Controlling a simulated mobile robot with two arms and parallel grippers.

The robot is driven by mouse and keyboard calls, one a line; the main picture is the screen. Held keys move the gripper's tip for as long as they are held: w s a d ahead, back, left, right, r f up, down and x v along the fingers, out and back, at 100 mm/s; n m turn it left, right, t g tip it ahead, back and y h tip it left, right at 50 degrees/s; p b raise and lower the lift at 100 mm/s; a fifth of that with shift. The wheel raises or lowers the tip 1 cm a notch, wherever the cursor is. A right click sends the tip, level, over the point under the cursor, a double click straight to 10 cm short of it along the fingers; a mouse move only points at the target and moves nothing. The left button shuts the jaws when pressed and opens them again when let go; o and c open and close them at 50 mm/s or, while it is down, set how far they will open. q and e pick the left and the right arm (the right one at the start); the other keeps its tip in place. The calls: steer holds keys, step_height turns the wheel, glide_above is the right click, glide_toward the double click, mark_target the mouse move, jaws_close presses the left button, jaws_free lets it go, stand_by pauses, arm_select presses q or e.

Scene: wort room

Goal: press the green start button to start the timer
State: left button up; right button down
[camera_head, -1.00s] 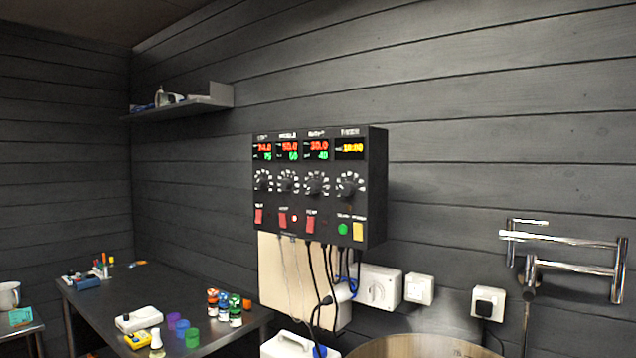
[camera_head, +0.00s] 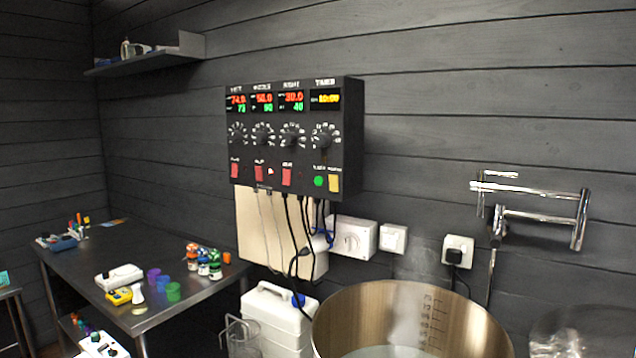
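The green start button (camera_head: 319,181) is a small round button at the lower right of the black control box (camera_head: 284,138) on the wall. It sits under the timer column, just left of a yellow button (camera_head: 334,183). The yellow timer display (camera_head: 326,98) at the top right appears to read 10:00. Nothing covers the green button. Neither of my grippers shows in the head view, so their state is hidden.
A large steel kettle (camera_head: 411,314) stands below and right of the box. A white canister (camera_head: 275,318) is beside it. A dark table (camera_head: 95,262) with small items is at left. A chrome pipe arm (camera_head: 530,212) juts from the wall at right.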

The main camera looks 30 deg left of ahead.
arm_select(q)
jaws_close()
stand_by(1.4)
